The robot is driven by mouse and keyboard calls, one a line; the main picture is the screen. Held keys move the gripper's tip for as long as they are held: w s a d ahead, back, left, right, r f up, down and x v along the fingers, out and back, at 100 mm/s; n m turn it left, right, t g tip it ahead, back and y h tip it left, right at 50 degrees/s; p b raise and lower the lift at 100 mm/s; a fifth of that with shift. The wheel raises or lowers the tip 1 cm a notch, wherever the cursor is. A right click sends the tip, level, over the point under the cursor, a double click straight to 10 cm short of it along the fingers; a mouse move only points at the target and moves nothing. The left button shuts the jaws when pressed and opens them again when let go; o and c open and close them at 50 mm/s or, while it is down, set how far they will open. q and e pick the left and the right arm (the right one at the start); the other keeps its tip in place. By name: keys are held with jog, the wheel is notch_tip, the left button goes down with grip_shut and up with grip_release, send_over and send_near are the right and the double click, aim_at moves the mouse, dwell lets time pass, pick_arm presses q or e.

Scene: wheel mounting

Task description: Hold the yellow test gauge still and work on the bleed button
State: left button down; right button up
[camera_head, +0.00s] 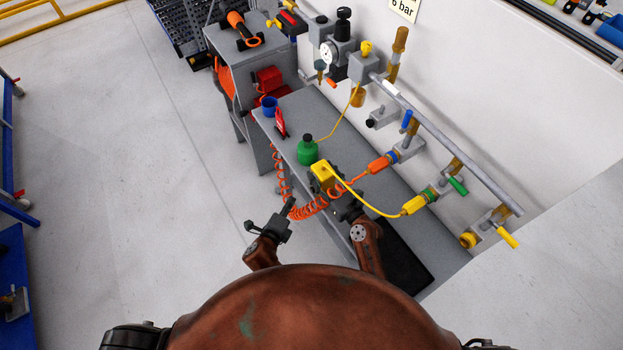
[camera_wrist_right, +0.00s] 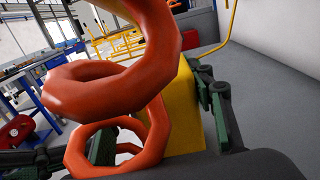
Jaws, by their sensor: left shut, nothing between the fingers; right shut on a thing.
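The yellow test gauge (camera_head: 323,177) is a yellow block at the front edge of the grey bench. My right gripper (camera_head: 335,187) is shut on it. In the right wrist view the yellow gauge (camera_wrist_right: 182,105) sits between my dark fingers, partly hidden by orange hose coils. A yellow hose runs from the gauge to a yellow connector (camera_head: 414,205) at the wall fitting. My left gripper (camera_head: 289,208) is shut and empty, left of and lower than the gauge, apart from it near the hose. I cannot make out the bleed button.
A coiled orange hose (camera_head: 310,209) hangs close to both grippers and runs to an orange coupling (camera_head: 379,164). A green bottle (camera_head: 307,151) stands behind the gauge; a blue cup (camera_head: 269,106) is farther back. A dark mat (camera_head: 405,262) lies at the bench's near end.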

dwell(0.4)
jog(key=o, duration=1.5)
jog(key=shift+f, duration=0.1)
